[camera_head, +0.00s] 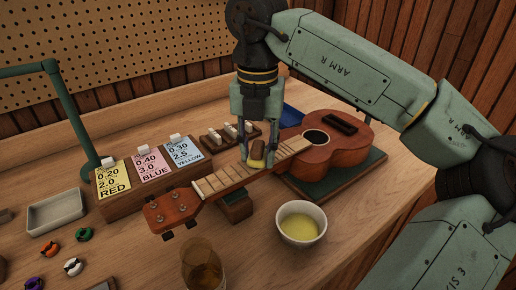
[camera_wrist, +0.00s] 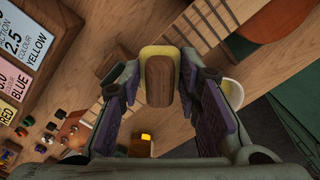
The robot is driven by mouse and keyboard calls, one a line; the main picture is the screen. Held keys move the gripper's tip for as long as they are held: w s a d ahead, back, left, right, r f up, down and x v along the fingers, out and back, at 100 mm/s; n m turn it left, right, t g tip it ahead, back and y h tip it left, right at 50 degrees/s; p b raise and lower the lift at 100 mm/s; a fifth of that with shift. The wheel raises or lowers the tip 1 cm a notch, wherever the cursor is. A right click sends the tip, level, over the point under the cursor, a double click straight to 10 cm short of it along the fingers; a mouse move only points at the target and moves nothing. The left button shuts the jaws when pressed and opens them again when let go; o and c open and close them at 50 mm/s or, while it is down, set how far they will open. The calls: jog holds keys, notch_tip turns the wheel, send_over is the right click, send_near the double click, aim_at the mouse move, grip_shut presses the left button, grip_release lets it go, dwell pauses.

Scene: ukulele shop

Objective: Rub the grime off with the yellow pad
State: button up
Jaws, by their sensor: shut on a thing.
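The yellow pad (camera_head: 257,163) has a brown wooden grip on top. It also shows in the wrist view (camera_wrist: 150,55), where its grip lies between my fingers. My gripper (camera_head: 257,150) points down and is shut on the pad's grip. The pad is at the ukulele's neck, near the body end; whether it touches the fretboard is unclear. The ukulele (camera_head: 334,163) lies with its headstock (camera_head: 172,208) toward the front left and its body at the right. Its fretboard (camera_head: 222,180) is pale with dark frets. I cannot make out any grime; the pad and gripper hide part of the neck.
A bowl of yellow liquid (camera_head: 301,224) and an amber glass (camera_head: 203,268) stand in front of the neck. Labelled cards (camera_head: 150,165) sit on a wooden block behind it. A green post (camera_head: 75,120), grey tray (camera_head: 56,211) and several small coloured pieces (camera_head: 73,267) are at left.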

notch_tip(320, 180, up, 4)
jog(key=shift+s+a+f+p, duration=0.1)
jog(key=shift+f+p, duration=0.05)
jog(key=shift+p, duration=0.8)
notch_tip(320, 180, up, 2)
jog(key=shift+r+p, duration=0.1)
jog(key=shift+p, duration=0.7)
jog(key=shift+r, duration=1.15)
